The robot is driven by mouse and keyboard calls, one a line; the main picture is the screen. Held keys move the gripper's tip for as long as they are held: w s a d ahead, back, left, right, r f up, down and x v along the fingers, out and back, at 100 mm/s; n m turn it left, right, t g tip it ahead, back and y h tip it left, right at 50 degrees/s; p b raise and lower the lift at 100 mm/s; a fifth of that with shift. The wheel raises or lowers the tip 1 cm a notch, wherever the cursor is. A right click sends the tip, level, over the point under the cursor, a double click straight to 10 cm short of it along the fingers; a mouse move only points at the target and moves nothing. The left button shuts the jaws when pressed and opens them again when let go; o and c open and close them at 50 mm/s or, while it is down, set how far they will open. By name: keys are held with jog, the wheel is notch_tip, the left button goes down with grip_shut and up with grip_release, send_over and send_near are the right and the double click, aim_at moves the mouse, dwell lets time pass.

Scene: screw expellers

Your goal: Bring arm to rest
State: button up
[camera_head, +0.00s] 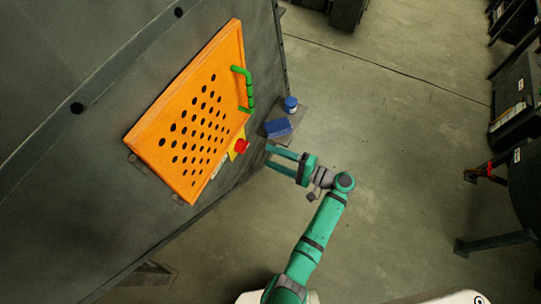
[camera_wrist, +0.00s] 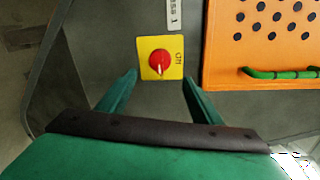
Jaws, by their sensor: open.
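My gripper (camera_head: 270,157) is open and empty in the head view. Its two green fingers point left toward the dark machine wall. In the wrist view my gripper (camera_wrist: 162,80) has its fingers spread on either side of a red knob. The red knob (camera_wrist: 160,62) sits on a yellow plate (camera_wrist: 147,46); whether the fingers are beside it or short of it I cannot tell. In the head view the red knob (camera_head: 241,146) is up and left of the fingertips. My green arm reaches up from the bottom of the head view, bent at the wrist.
An orange perforated panel (camera_head: 190,115) with a green handle (camera_head: 249,90) is on the machine wall (camera_head: 70,180). A small shelf (camera_head: 299,117) holds a blue box (camera_head: 278,128) and a blue-and-white container (camera_head: 290,104). Open floor (camera_head: 410,130) lies right of the arm; dark machinery (camera_head: 520,170) stands far right.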

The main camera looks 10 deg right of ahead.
dwell(0.4)
jog(key=s+a+f+m+h, duration=0.1)
jog(key=s+a+f+h, duration=0.1)
jog(key=s+f+h, duration=0.3)
jog(key=s+a+f+h, duration=0.1)
jog(key=s+a+f, duration=0.15)
jog(key=f, duration=0.55)
jog(key=s+f+n+h, duration=0.25)
jog(key=s+h, duration=0.35)
jog(key=s, duration=0.6)
jog(key=s+a+r+n+t, duration=0.1)
jog(key=s+r, duration=0.3)
jog(key=r, duration=0.5)
jog(key=s+a+r+n+t+h, duration=0.1)
jog(key=s+r+n, duration=0.3)
jog(key=r, duration=0.5)
jog(key=s+a+r+n+t, duration=0.2)
jog(key=s+r+n+t, duration=0.1)
jog(key=r, duration=0.6)
jog(key=shift+s+a+r+h, duration=0.15)
jog(key=shift+s+a+h, duration=0.2)
jog(key=shift+s, duration=0.3)
jog(key=shift+d, duration=0.1)
